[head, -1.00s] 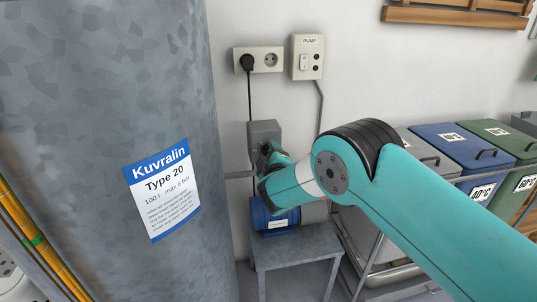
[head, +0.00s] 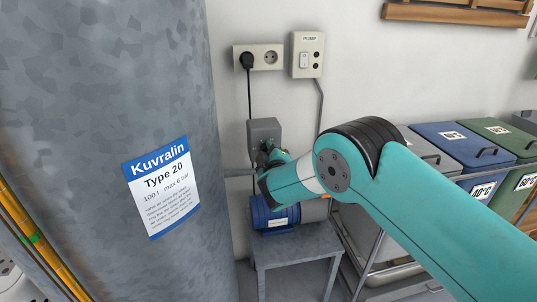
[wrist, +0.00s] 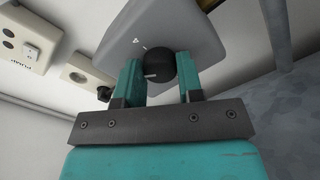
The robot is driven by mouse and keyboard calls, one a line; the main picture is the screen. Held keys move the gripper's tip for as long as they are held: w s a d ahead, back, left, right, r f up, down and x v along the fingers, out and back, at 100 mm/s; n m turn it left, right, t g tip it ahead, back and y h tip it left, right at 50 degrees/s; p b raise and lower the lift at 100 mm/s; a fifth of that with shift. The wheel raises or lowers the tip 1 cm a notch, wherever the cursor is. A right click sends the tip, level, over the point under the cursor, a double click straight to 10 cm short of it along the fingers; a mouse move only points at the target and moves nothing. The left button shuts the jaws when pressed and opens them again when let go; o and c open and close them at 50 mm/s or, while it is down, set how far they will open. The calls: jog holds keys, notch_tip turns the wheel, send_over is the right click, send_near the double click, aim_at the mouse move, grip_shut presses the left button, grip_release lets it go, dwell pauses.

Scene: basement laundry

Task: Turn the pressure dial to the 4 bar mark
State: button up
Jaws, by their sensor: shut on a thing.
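The pressure dial is a round black knob (wrist: 160,64) on the face of a grey box (wrist: 196,28) in the wrist view. A short pale line shows on the knob, and a small white mark is printed on the box beside it, too small to read surely. My gripper (wrist: 159,78) has its two teal fingers on either side of the knob, shut on it. In the head view the grey box (head: 264,130) sits above a blue pump, and my gripper (head: 270,156) is at its front; the knob is hidden there.
A large grey tank (head: 100,90) stands close on the left. The blue pump (head: 270,215) rests on a grey stand (head: 295,250). A socket (head: 270,57) and a pump switch box (head: 307,55) are on the wall. Lidded bins (head: 455,145) stand at the right.

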jog(key=m+b, duration=1.1)
jog(key=shift+b, duration=0.35)
jog(key=shift+m, duration=0.3)
jog(key=o, duration=0.9)
jog(key=shift+s, duration=0.1)
jog(key=b+v, duration=0.2)
jog(key=v, duration=1.5)
jog(key=shift+s+r, duration=0.1)
jog(key=shift+s, duration=0.05)
